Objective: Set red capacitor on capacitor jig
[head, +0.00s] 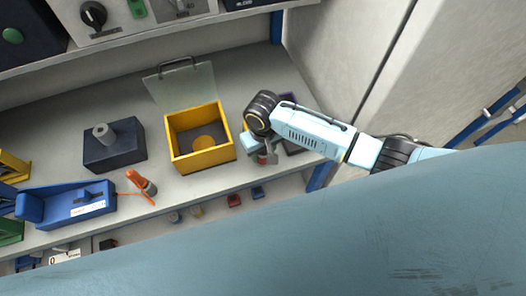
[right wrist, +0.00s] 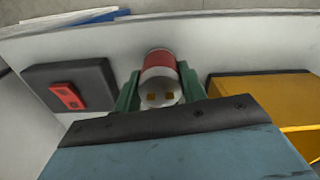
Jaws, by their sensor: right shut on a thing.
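My right gripper (head: 264,153) is over the bench, just right of the yellow box. In the right wrist view its green fingers (right wrist: 158,92) are shut on the red capacitor (right wrist: 160,63), a red cylinder with a pale end and two brass terminals facing the camera. The red capacitor also shows small below the gripper in the head view (head: 268,158). A dark pad with a red block (right wrist: 68,95) lies beside it in the right wrist view. A dark block with a grey post (head: 114,153) stands left of the yellow box. I cannot tell which is the capacitor jig. My left gripper is not in view.
The yellow box (head: 203,160) stands with its clear lid (head: 181,87) raised; it also shows in the right wrist view (right wrist: 262,88). A blue fixture (head: 66,207) and an orange-handled tool (head: 141,183) are at left. A shelf with control boxes (head: 135,20) overhangs the back.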

